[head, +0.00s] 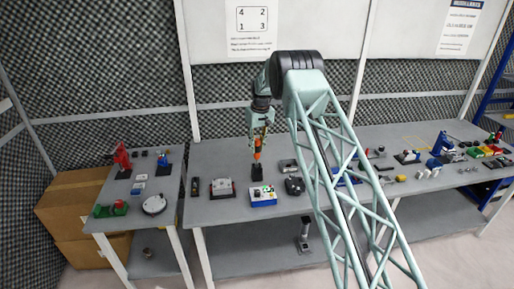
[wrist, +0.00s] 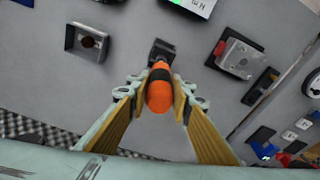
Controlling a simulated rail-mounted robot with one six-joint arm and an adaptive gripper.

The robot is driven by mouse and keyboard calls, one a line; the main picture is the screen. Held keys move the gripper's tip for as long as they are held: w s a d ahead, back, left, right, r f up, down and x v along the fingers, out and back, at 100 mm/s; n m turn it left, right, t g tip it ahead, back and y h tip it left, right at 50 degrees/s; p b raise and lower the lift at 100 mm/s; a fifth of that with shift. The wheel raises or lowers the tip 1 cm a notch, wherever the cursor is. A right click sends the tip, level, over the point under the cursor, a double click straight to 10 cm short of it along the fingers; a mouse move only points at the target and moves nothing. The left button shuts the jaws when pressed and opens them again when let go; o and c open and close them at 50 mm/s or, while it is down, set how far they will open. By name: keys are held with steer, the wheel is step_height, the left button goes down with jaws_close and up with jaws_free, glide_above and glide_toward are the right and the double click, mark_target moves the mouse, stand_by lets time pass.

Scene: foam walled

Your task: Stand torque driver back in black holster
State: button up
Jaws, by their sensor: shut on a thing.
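The orange torque driver (head: 258,145) with a dark band is held upright in my gripper (head: 257,135). In the wrist view the driver (wrist: 159,97) is seen end-on between the two yellow-padded fingers of my gripper (wrist: 158,88), which are shut on it. The black holster (head: 257,172) stands on the middle bench right below the driver. In the wrist view the holster (wrist: 161,50) shows just past the driver, which partly covers it.
A blue box with coloured buttons (head: 263,196) sits in front of the holster. A grey plate fixture (head: 222,188) is to its left, and dark blocks (head: 294,186) are to its right. A grey square socket (wrist: 90,42) shows in the wrist view. Bare bench surrounds the holster.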

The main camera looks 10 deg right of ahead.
mark_target(258, 142)
steer(key=shift+f+b, duration=1.85)
steer(key=shift+f, duration=2)
stand_by(1.3)
steer(key=o, duration=1)
steer(key=shift+r, duration=0.1)
steer(key=shift+s+d+r, duration=0.1)
steer(key=shift+s+r, duration=0.2)
steer(key=shift+r, duration=1.65)
steer(key=shift+s+d+r, duration=0.1)
steer(key=shift+s+r, duration=0.2)
steer(key=shift+r, duration=1.7)
steer(key=shift+s+r, duration=0.3)
steer(key=shift+r, duration=1.65)
